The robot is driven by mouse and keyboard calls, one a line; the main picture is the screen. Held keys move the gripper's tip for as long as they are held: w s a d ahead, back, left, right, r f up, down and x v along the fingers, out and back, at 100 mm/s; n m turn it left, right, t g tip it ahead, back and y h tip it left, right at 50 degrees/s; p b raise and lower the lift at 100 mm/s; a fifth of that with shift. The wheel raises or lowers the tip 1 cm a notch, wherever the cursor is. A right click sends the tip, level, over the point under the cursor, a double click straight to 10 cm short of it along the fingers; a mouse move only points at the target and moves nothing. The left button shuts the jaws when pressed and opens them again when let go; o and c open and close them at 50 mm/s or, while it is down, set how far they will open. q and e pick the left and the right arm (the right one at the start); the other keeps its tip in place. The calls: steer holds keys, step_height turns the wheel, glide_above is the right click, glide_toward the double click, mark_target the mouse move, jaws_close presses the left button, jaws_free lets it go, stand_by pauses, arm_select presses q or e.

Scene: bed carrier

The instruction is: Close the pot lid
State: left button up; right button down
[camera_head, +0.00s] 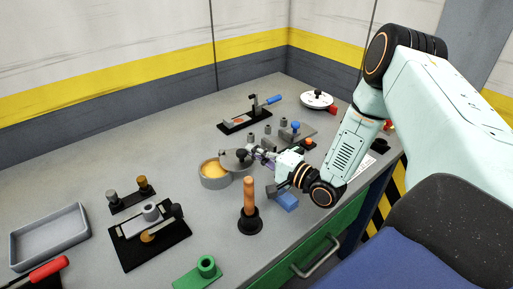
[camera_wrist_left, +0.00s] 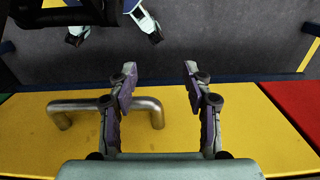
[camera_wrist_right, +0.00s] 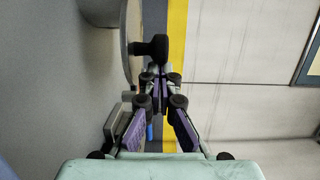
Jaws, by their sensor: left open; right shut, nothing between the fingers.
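The round grey pot (camera_head: 215,182) stands on the bench and its yellow inside shows. Its grey lid (camera_head: 230,162) is at the pot's right side and leaves much of the opening uncovered. The lid's black knob (camera_head: 242,154) faces my right gripper (camera_head: 258,152), which is shut and empty close beside it. In the right wrist view the knob (camera_wrist_right: 152,47) is just beyond the fingertips (camera_wrist_right: 160,78), and the pot (camera_wrist_right: 100,12) is at upper left; contact cannot be told. My left gripper (camera_wrist_left: 160,72) is open and empty, and does not show in the head view.
A wooden-handled plunger (camera_head: 249,206) stands in front of the pot. A blue-handled clamp fixture (camera_head: 245,122) is behind it. A grey tray (camera_head: 50,238) is at far left. In the left wrist view, a yellow drawer front (camera_wrist_left: 25,125) with a metal handle (camera_wrist_left: 60,115) is close.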

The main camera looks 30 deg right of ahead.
mark_target(243, 156)
steer(key=shift+s+a, duration=0.6)
steer(key=shift+a, duration=0.35)
steer(key=shift+s+a+b, duration=0.2)
steer(key=shift+a+b, duration=0.2)
steer(key=shift+a, duration=0.2)
